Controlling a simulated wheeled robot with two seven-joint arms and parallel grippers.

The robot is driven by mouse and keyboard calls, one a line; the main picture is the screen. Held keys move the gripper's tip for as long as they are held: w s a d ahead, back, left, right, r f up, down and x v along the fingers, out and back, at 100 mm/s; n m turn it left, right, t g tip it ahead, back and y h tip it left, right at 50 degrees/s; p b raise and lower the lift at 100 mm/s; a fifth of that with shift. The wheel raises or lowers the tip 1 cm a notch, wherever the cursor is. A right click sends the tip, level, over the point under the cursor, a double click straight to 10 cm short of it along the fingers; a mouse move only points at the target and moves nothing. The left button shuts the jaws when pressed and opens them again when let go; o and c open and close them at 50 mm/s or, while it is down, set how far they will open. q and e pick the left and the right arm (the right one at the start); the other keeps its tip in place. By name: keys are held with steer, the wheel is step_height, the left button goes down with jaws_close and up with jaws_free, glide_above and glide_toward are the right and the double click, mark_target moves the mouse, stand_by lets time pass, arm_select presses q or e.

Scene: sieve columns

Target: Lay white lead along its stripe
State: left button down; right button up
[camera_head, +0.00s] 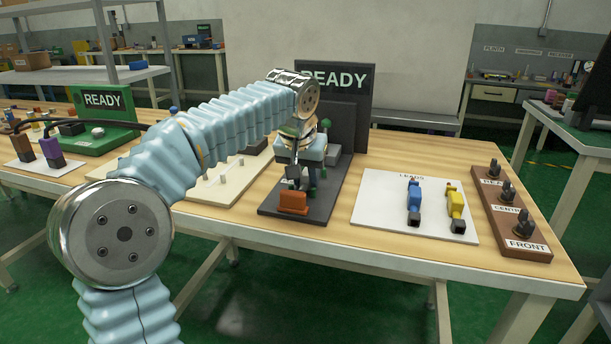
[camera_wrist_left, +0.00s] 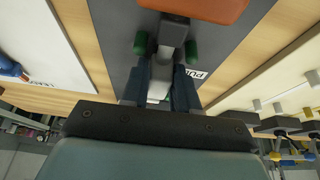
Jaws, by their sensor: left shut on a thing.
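My left gripper (camera_head: 298,182) reaches down over a dark grey board (camera_head: 335,190) in the middle of the table. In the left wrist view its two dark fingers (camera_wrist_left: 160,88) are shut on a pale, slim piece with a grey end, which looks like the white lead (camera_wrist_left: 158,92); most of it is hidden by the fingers. The grey end lies between two green posts (camera_wrist_left: 141,43), close to an orange block (camera_head: 293,203) at the board's front. I cannot tell whether the lead touches the board. No stripe can be made out. My right gripper is not in view.
A white mat marked LEADS (camera_head: 375,205) holds a blue lead (camera_head: 414,198) and a yellow lead (camera_head: 454,203). A brown rack (camera_head: 500,212) with several dark clips stands at the right. A dark READY panel (camera_head: 350,95) rises behind the board. A pale pegged board (camera_head: 215,185) lies to the left.

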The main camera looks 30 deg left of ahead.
arm_select(q)
steer(key=c, duration=0.8)
jaws_free()
steer(key=shift+f, duration=0.1)
steer(key=shift+c, duration=0.2)
steer(key=shift+r, duration=0.4)
steer(key=p+v, duration=0.2)
steer(key=v, duration=0.9)
steer(key=shift+s+r+p, duration=0.2)
steer(key=shift+r+p, duration=0.05)
steer(key=shift+p, duration=0.05)
steer(key=shift+d, duration=0.1)
